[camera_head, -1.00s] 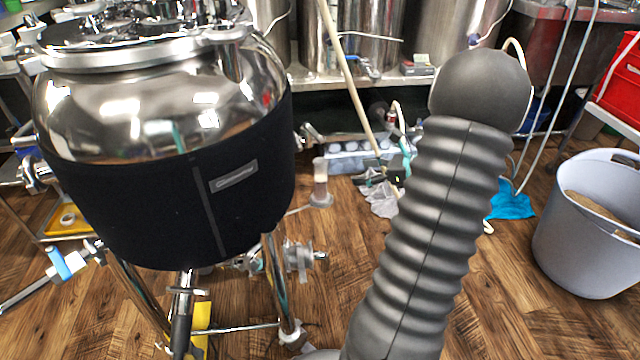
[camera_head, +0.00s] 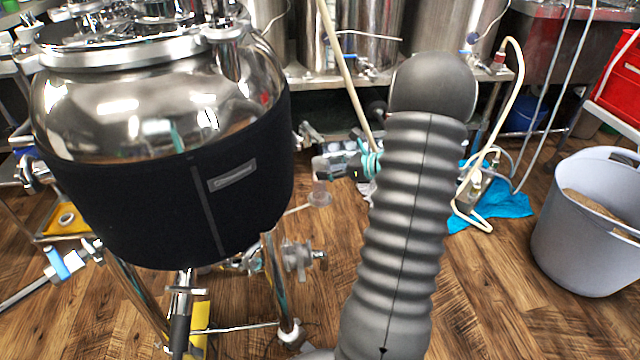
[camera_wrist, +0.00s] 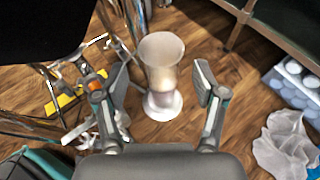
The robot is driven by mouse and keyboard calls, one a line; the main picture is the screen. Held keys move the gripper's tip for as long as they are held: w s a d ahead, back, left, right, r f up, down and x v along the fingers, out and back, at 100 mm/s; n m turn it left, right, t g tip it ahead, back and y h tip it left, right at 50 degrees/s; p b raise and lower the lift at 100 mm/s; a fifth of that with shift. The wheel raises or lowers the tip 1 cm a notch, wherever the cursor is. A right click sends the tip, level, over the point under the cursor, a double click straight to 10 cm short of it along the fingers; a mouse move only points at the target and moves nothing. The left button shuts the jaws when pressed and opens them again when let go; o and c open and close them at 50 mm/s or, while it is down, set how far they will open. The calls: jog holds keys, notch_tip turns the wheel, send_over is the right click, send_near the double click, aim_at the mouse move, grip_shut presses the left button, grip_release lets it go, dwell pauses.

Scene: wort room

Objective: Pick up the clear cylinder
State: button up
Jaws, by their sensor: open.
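The clear cylinder (camera_wrist: 161,60) stands upright on the wooden floor on a round pale base, seen from above in the wrist view. My gripper (camera_wrist: 160,82) is open, with one finger on each side of the cylinder in the picture and visible gaps to both. I cannot tell whether the fingers are level with it in depth. In the head view, the cylinder's base (camera_head: 320,199) shows below my gripper (camera_head: 333,168), which hides most of the upper part. The cylinder stands just right of the big kettle.
The steel kettle with a black jacket (camera_head: 170,205) stands on legs close at left. A steel bench with tanks is behind. A grey bucket (camera_head: 590,225) stands at right. In the wrist view, a grey cloth (camera_wrist: 285,148) and a crate (camera_wrist: 296,85) lie at right.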

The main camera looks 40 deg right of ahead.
aim_at(320, 166)
jog(key=x, duration=0.3)
jog(key=shift+w, duration=0.2)
grip_shut()
jog(key=shift+r, duration=0.15)
